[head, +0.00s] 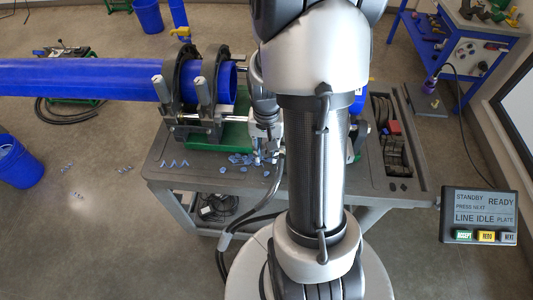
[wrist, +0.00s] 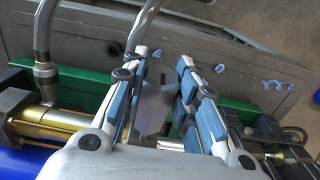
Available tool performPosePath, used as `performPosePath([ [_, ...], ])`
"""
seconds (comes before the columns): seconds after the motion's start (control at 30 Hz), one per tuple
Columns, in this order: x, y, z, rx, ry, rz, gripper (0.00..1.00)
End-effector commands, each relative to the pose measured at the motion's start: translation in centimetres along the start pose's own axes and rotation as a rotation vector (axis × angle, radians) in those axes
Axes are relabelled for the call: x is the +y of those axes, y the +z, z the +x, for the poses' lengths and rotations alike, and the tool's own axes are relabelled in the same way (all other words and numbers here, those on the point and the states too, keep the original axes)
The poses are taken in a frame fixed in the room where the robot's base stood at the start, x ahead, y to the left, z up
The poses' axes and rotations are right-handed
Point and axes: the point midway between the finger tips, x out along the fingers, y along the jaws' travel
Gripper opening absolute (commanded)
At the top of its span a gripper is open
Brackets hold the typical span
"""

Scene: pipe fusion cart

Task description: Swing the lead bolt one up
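A blue pipe (head: 90,78) lies through black ring clamps (head: 180,72) on the fusion cart. Two grey bolt-like handles, one left (head: 161,89) and one right (head: 203,91), stand roughly upright at the front of the clamps. I cannot tell which part is lead bolt one. My gripper (head: 265,148) is low at the cart's front, right of the clamps and partly hidden by my arm. In the wrist view my gripper (wrist: 163,62) has its blue-padded fingers apart. A grey metal piece (wrist: 153,108) shows between them, with no clear contact on both sides.
The cart top (head: 165,165) carries scattered blue shavings (head: 245,160) at its front. A green tray (wrist: 90,92) and a brass-coloured cylinder (wrist: 45,122) are close to the fingers. A tool recess (head: 388,130) is at right. A panel (head: 480,215) reads STANDBY and LINE IDLE.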

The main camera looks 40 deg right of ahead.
Motion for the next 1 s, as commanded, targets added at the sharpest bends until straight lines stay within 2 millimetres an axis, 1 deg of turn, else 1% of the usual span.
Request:
performPosePath([
  [0.03,0.0,0.0,0.0,0.000,0.000,0.000,0.21],
  [0.1,0.0,0.0,0.0,0.000,0.000,0.000,0.18],
  [0.27,0.0,0.0,-0.1,0.000,0.000,0.000,0.18],
  [0.63,0.0,-0.8,-2.6,0.004,-0.001,0.000,0.18],
  [1.0,0.0,-0.9,-2.7,0.003,-0.001,0.000,0.18],
])
